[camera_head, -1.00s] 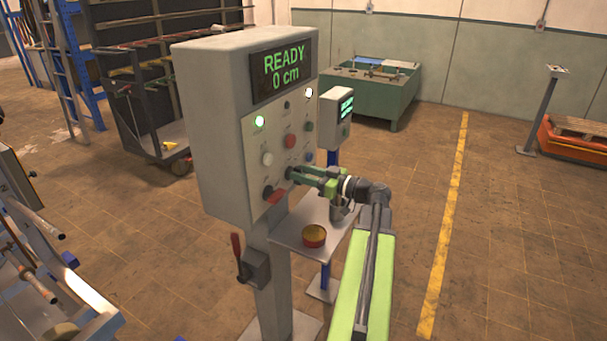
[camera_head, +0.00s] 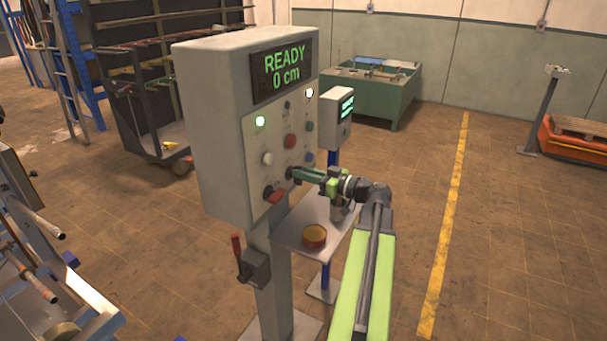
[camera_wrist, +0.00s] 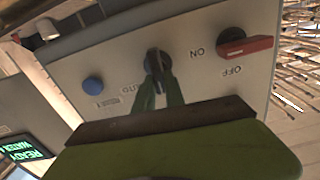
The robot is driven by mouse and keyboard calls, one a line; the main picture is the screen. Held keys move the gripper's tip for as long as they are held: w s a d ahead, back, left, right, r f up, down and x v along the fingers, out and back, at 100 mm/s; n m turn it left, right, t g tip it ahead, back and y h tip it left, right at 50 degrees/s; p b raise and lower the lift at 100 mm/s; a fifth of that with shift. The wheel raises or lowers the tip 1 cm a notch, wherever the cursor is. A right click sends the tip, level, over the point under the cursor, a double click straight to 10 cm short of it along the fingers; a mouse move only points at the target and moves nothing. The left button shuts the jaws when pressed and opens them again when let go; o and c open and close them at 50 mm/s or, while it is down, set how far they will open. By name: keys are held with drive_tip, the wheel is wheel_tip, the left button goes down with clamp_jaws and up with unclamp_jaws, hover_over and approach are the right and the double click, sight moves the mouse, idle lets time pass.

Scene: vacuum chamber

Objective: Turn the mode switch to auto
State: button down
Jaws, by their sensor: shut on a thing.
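The control box (camera_head: 215,130) stands on a post and its screen reads READY, 0 cm. The mode switch (camera_wrist: 158,60) is a dark knob low on the panel, with a partly hidden AUTO label beside it in the wrist view. My gripper (camera_head: 294,173) reaches in from the right, and its green fingers (camera_wrist: 159,92) are shut on the knob. The fingers hide part of the knob, so I cannot tell clearly which way it points.
A red on/off handle (camera_wrist: 246,45) sits close beside the knob. A blue button (camera_wrist: 92,84) is on its other side. A red-handled lever (camera_head: 238,255) is on the post.

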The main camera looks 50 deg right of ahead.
drive_tip(key=m, duration=0.7)
drive_tip(key=d+m, duration=0.1)
drive_tip(key=m, duration=0.3)
drive_tip(key=shift+w+f+b, duration=0.15)
drive_tip(key=shift+f+b, duration=0.2)
idle(0.4)
drive_tip(key=c, duration=1.4)
unclamp_jaws()
drive_tip(key=shift+d, duration=0.1)
drive_tip(key=v, duration=1.7)
drive_tip(key=shift+s, duration=0.2)
